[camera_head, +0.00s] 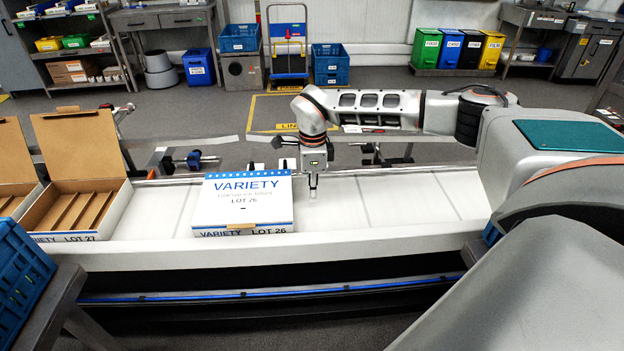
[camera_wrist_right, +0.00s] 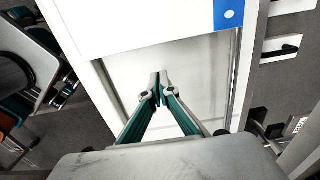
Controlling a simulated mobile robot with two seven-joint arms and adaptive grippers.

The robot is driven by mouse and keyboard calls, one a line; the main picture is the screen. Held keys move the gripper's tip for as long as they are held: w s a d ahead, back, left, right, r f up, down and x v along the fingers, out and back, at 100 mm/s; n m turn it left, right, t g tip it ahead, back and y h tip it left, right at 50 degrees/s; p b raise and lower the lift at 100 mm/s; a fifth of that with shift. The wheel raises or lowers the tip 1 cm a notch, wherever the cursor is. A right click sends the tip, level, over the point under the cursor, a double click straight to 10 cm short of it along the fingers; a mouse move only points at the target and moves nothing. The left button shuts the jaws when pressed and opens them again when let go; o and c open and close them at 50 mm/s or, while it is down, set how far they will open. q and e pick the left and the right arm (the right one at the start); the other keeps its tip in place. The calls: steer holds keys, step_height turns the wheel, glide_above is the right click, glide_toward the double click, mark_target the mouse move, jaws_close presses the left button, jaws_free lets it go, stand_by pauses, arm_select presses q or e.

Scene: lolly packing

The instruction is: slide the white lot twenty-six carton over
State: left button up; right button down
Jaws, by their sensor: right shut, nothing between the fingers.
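The white lot 26 carton (camera_head: 244,208) lies closed on the white conveyor (camera_head: 395,200), its lid marked VARIETY in blue. My right gripper (camera_head: 312,192) points down just right of the carton's right side, low over the conveyor. Its fingers are shut and empty. In the right wrist view the fingertips (camera_wrist_right: 160,76) meet over the white belt, and the carton (camera_wrist_right: 150,25) with a blue corner is ahead of them. A small gap seems to lie between fingers and carton; I cannot tell if they touch. My left gripper is not in view.
An open lot 27 carton (camera_head: 84,190) with empty dividers stands left on the conveyor, another open carton (camera_head: 12,170) beyond it. A blue crate (camera_head: 22,282) is at the lower left. The belt right of my gripper is clear.

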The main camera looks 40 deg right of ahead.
mark_target(231, 196)
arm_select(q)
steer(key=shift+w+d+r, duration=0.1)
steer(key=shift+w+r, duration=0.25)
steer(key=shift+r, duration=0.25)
arm_select(e)
steer(key=shift+w+a+f, duration=0.35)
steer(key=shift+w+a, duration=0.2)
steer(key=shift+a, duration=0.3)
steer(key=shift+w+a+f, duration=0.3)
steer(key=shift+w+a, duration=0.25)
steer(key=shift+a, duration=0.3)
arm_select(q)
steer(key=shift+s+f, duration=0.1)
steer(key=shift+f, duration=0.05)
arm_select(e)
steer(key=shift+a, duration=0.1)
